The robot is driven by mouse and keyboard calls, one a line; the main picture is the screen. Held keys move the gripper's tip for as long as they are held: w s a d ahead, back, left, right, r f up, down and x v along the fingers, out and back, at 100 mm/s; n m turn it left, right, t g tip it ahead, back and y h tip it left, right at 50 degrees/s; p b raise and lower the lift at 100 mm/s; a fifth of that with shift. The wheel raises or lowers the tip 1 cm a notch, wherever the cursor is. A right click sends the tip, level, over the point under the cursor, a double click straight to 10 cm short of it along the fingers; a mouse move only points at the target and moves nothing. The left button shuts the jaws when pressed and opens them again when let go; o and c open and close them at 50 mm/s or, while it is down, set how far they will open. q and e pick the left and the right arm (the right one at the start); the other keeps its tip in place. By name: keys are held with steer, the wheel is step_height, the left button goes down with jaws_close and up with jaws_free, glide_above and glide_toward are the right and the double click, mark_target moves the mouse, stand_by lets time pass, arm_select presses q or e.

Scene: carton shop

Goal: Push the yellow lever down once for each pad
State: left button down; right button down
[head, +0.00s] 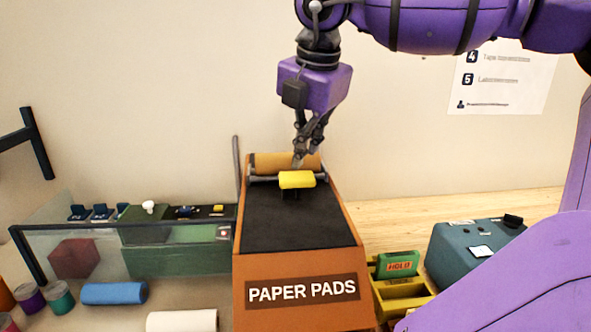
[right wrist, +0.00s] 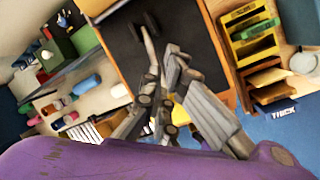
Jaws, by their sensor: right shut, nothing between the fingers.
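The paper pads dispenser (head: 300,280) is an orange-brown box with a black sloping top and a label reading PAPER PADS. The yellow lever (head: 297,180) is a short bar on a dark mount near the top of the slope, in front of a brown roller (head: 285,162). My right gripper (head: 299,162) points down just above and behind the lever, its fingers shut and empty. I cannot tell whether the fingertips touch the lever. The right wrist view shows the shut fingers (right wrist: 165,55) over the black slope (right wrist: 125,60). No pad shows on the slope. My left gripper is not in view.
A green machine (head: 165,255) stands left of the dispenser behind a clear panel. Blue and white rolls lie in front of it. Right of the dispenser are a yellow rack (head: 405,287) with a green HOLD block (head: 398,264) and a teal box (head: 470,250).

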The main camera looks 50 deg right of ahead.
steer(key=shift+s+a+f, duration=0.25)
steer(key=shift+s+f, duration=0.05)
steer(key=shift+f, duration=0.4)
steer(key=shift+s+a+f, duration=0.25)
steer(key=shift+s+f, duration=0.05)
steer(key=shift+f, duration=0.4)
steer(key=shift+s+a+f, duration=0.25)
steer(key=shift+s+f, duration=0.05)
steer(key=shift+f, duration=0.4)
stand_by(1.9)
stand_by(0.4)
step_height(320, 180, up, 5)
steer(key=w+d, duration=0.1)
steer(key=w, duration=0.1)
steer(key=shift+d+r, duration=0.15)
steer(key=shift+d, duration=0.25)
stand_by(0.4)
steer(key=shift+w, duration=0.1)
steer(key=shift+w+d+r+b, duration=0.15)
steer(key=shift+w+d+r, duration=0.15)
steer(key=shift+r, duration=0.45)
steer(key=shift+w+d+r+b, duration=0.1)
steer(key=shift+w+d+r, duration=0.15)
steer(key=shift+r, duration=0.45)
steer(key=shift+w+d+r+b, duration=0.2)
steer(key=shift+w+r, duration=0.15)
steer(key=shift+r, duration=0.4)
